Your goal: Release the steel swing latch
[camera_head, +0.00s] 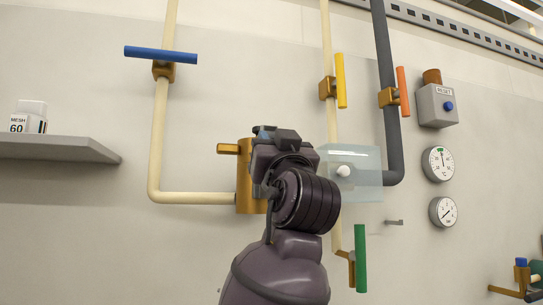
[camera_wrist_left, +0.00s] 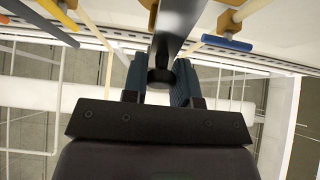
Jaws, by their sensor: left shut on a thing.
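My left gripper (camera_head: 272,134) is raised to the wall in front of the brass block (camera_head: 244,180), left of the clear cover (camera_head: 365,180) with a white knob (camera_head: 343,171). In the left wrist view its two blue fingers (camera_wrist_left: 160,72) are closed around a dark steel bar with a rounded end, which looks like the steel swing latch (camera_wrist_left: 178,35). In the head view my gripper and wrist hide the latch and part of the brass block. My right gripper is not in view.
Pipes carry valves with a blue handle (camera_head: 161,54), a yellow handle (camera_head: 341,80), an orange handle (camera_head: 403,91) and a green handle (camera_head: 360,258). A reset box (camera_head: 436,105) and two gauges (camera_head: 438,163) are at right.

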